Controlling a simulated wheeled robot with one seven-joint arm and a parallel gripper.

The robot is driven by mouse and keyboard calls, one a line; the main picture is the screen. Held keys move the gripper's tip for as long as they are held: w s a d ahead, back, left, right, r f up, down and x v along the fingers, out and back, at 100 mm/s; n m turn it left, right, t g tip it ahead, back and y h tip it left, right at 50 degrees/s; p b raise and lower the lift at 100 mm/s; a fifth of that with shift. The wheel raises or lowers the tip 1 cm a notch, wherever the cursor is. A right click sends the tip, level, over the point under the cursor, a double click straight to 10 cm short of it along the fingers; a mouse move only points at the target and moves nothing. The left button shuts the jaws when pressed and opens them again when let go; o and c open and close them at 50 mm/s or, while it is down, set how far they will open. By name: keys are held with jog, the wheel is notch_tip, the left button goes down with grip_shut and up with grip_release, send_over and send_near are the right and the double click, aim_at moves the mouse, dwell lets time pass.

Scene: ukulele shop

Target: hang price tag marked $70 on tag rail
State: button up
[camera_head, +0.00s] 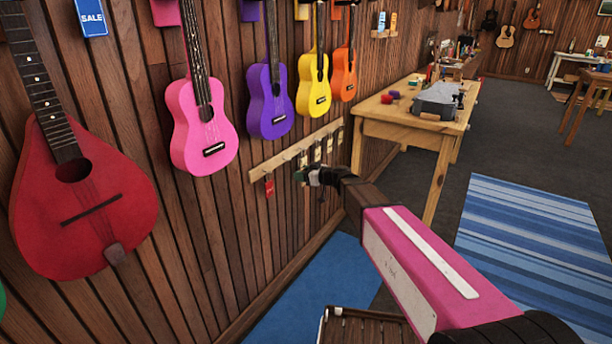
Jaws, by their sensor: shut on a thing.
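The pale wooden tag rail (262,170) runs along the plank wall below the hanging ukuleles. A red tag (269,185) hangs at its near left end. Several pale tags (317,153) hang farther along it. My gripper (305,176) is just in front of and below the rail, right of the red tag. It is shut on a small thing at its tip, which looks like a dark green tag. Its marking is too small to read, and I cannot tell whether it touches the rail. No $70 marking is readable on any tag.
Pink (203,125), purple (270,100), yellow (314,85) and orange (343,73) ukuleles hang above the rail. A red teardrop-shaped instrument (80,200) hangs at left. A wooden workbench (400,125) stands beyond the rail. A blue striped rug (530,240) lies on open floor at right.

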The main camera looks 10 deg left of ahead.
jog(key=shift+x, duration=3.1)
jog(key=o, duration=1)
jog(key=shift+c, duration=0.2)
jog(key=shift+d, duration=0.1)
jog(key=v, duration=1)
jog(key=s+d+f+m+g+h, duration=0.2)
jog(key=s+d+f+m+h, duration=0.2)
jog(key=s+d, duration=0.3)
jog(key=s+d+f+m+g+h, duration=0.2)
jog(key=s+d+f+m+h, duration=0.3)
jog(key=d, duration=1.2)
jog(key=s+d+f+m+g+h, duration=0.1)
jog(key=s+d+f+m+h, duration=0.3)
jog(key=s+d, duration=0.5)
jog(key=d+f+h, duration=0.1)
jog(key=d+f, duration=0.1)
jog(key=d, duration=0.1)
jog(key=shift+s+f+m+g, duration=0.2)
jog(key=shift+m+g, duration=0.1)
jog(key=shift+g, duration=0.1)
